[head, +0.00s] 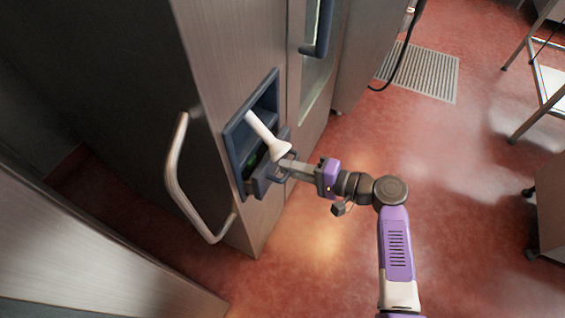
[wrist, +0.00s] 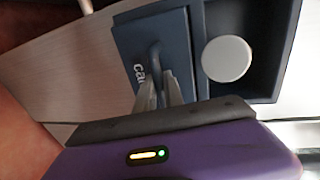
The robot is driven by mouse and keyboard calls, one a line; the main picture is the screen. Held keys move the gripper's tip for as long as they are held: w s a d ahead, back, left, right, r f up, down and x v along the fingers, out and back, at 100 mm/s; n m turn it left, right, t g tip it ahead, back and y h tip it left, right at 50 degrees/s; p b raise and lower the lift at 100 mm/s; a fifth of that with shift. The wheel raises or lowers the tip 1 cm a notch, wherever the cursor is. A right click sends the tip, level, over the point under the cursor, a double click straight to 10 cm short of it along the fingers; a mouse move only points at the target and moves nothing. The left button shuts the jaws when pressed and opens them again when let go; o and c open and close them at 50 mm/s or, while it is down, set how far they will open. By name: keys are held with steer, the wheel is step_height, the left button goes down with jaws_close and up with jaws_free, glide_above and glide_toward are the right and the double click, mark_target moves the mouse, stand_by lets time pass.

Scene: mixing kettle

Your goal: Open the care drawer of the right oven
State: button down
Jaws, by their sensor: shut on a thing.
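The care drawer (head: 262,186) is a dark blue-grey front low in a recessed panel on the oven (head: 222,62). It appears to stand out a little from the panel, with a dark gap and a green spot behind it. In the wrist view the drawer front (wrist: 178,32) shows part of the lettering "ca". My gripper (head: 284,167) is shut on its dark looped handle (wrist: 153,58). The fingers hide part of the handle and lettering.
A white flared object (head: 264,133) sits in the recess just above the drawer; its round end (wrist: 226,58) is close beside the handle. A curved metal door handle (head: 176,172) juts out at left. Red floor (head: 335,240) is free around my arm. A floor grate (head: 425,72) lies behind.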

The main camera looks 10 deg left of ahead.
steer(key=f+p+v, duration=0.2)
steer(key=v, duration=1.1)
steer(key=shift+s+d+f, duration=0.2)
steer(key=shift+d+f, duration=0.15)
steer(key=shift+d, duration=0.15)
steer(key=c, duration=1.5)
jaws_free()
steer(key=shift+o, duration=0.2)
steer(key=shift+d, duration=0.1)
steer(key=v, duration=0.7)
steer(key=shift+d, duration=0.3)
